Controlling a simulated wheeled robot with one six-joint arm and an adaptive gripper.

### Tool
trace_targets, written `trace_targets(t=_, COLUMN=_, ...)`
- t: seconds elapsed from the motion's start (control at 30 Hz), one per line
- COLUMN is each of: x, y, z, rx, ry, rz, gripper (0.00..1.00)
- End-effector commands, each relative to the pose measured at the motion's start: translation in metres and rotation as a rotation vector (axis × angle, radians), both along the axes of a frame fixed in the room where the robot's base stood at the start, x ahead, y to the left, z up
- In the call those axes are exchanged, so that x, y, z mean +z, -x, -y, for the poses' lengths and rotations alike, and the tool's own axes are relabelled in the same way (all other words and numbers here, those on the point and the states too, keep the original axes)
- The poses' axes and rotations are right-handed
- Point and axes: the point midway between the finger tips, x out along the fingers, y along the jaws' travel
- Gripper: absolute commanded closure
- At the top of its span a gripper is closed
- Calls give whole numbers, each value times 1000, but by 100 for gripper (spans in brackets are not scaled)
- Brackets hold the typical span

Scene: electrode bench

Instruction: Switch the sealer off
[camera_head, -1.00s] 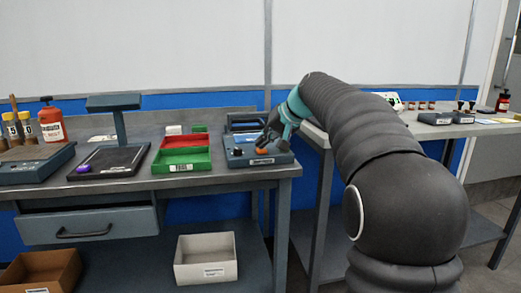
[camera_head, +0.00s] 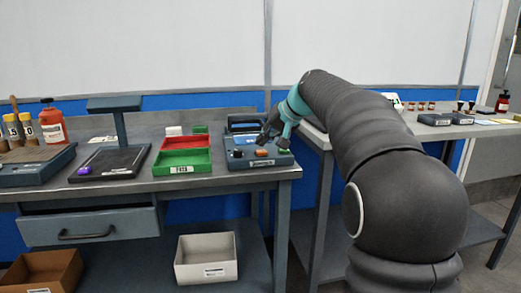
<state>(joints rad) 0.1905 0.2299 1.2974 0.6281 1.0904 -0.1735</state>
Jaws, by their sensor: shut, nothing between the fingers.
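The sealer (camera_head: 244,161) is a dark blue-grey box with a handle-like bar at its back, at the right end of the left bench. On its top are an orange switch (camera_head: 261,153), a dark knob (camera_head: 237,153) and a small blue spot. My gripper (camera_head: 262,140) is shut and empty, its dark fingers pointing down over the sealer's top, just above and behind the orange switch. The fingertips look close to the switch; I cannot tell whether they touch it. Whether the switch is on or off is too small to tell.
Left of the sealer are a green tray (camera_head: 183,168), a red tray (camera_head: 186,142) and a dark stand (camera_head: 113,162). A red bottle (camera_head: 53,126) is farther left. A second bench (camera_head: 440,131) with small items is at right. A white bin (camera_head: 206,273) is on the lower shelf.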

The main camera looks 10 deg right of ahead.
Motion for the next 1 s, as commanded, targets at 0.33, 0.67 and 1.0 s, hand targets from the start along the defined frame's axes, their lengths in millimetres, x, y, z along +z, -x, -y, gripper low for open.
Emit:
trace_targets(t=0.33, x=17, y=0, z=0, rx=-1, ry=0, rz=1, gripper=100)
trace_targets(t=0.67, x=43, y=0, z=0, rx=0, ry=-1, rz=1, gripper=100)
trace_targets(t=1.0, x=60, y=0, z=0, rx=-1, ry=-1, rz=0, gripper=100)
